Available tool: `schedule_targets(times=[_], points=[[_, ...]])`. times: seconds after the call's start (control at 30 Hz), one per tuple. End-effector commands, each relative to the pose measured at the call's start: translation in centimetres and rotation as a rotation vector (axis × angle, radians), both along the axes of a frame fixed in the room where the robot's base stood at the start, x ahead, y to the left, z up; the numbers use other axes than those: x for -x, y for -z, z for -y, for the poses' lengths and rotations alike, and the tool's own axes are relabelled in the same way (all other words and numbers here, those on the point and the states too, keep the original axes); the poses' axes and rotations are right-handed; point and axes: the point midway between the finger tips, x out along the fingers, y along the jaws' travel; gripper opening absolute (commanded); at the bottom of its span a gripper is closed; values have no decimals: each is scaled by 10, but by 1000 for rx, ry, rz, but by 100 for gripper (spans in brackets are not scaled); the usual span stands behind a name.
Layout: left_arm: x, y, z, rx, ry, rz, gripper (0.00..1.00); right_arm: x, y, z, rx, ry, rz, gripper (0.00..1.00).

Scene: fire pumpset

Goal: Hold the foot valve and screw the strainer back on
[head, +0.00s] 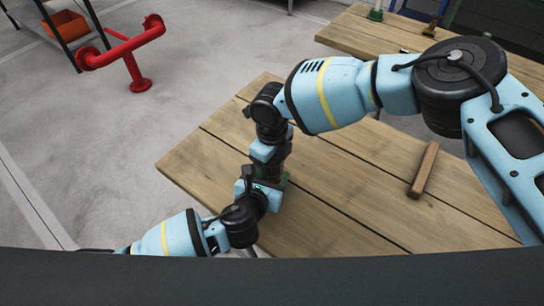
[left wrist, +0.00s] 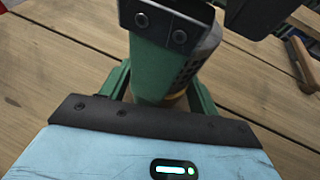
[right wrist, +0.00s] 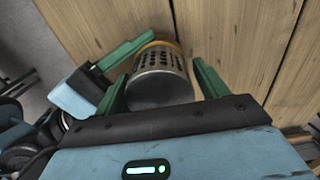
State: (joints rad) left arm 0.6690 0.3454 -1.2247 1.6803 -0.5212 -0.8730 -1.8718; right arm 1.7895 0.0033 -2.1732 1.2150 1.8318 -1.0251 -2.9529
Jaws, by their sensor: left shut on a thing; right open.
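The strainer (right wrist: 161,75), a grey metal cup with rows of holes, stands upright in the right wrist view. The foot valve (right wrist: 163,44) shows only as a brass-coloured rim just beyond it; its brass (left wrist: 176,102) also shows below the strainer (left wrist: 203,58) in the left wrist view. My left gripper (left wrist: 160,88) is shut on the foot valve, a green finger on each side. My right gripper (right wrist: 160,70) is open, its green fingers on either side of the strainer; I cannot tell whether they touch it. In the head view my arms hide both parts.
The wooden bench (head: 345,210) is mostly clear. A wooden-handled tool (head: 423,170) lies to the right of the grippers. A second bench (head: 370,35), a red pipe stand (head: 130,50) and an orange bin (head: 63,25) stand farther back.

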Motion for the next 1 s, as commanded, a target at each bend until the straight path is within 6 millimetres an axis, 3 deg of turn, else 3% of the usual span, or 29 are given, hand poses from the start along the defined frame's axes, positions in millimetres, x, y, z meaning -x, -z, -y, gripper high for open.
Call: schedule_targets(times=[0.2,0.57,0.77,1.0], points=[[0,-1,1,2,1,1,0,0,0,0,0,0,0,73],[0,-1,0,2,1,1,0,0,0,0,1,0,1,28],[0,-1,0,1,1,2,0,4,2,-4,-4,38,-11,28],[0,-1,1,0,1,3,0,8,2,-8,-9,200,-17,28]])
